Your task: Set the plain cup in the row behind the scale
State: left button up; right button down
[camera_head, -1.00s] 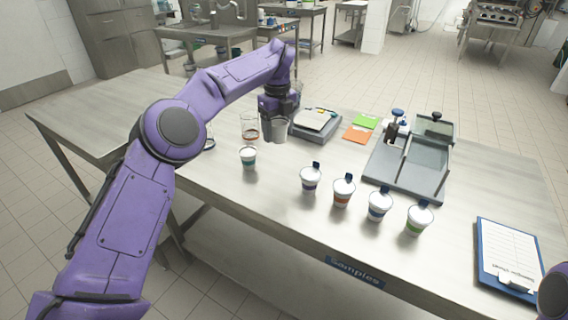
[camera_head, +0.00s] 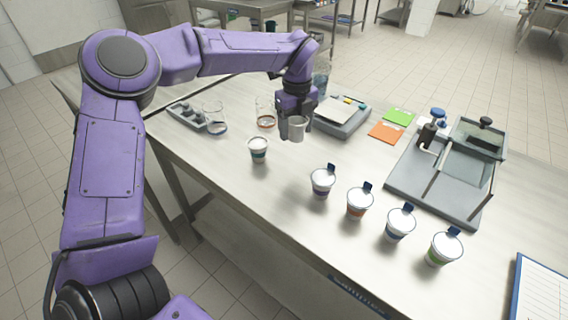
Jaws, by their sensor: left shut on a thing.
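The plain cup (camera_head: 297,130) is grey, with no lid or coloured band that I can see. My left gripper (camera_head: 294,111) is shut on it from above and hides its upper back part. The cup is upright, left of and in front of the scale (camera_head: 338,121); I cannot tell whether its base touches the table. The scale is a low grey unit with a pale top and small coloured parts. A clear vessel (camera_head: 321,76) stands behind it, partly hidden by my arm. My right gripper is out of view.
Several lidded cups (camera_head: 358,203) line the front. Orange (camera_head: 386,132) and green (camera_head: 398,117) cards and a grey press-like device (camera_head: 434,188) lie to the right.

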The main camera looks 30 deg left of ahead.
pick_arm(q)
jog(key=p, duration=0.1)
send_over(285, 173)
jog(key=f, duration=0.7)
jog(key=shift+s, duration=0.25)
jog(key=f, duration=0.2)
jog(key=shift+w+f, duration=0.3)
jog(key=shift+f, duration=0.05)
jog(key=shift+s+f, duration=0.1)
jog(key=shift+s, duration=0.1)
jog(key=o, duration=1)
jog(key=shift+w, duration=0.15)
notch_tip(285, 173, up, 12)
jog(key=shift+r+b, duration=0.2)
jog(key=shift+b, duration=0.25)
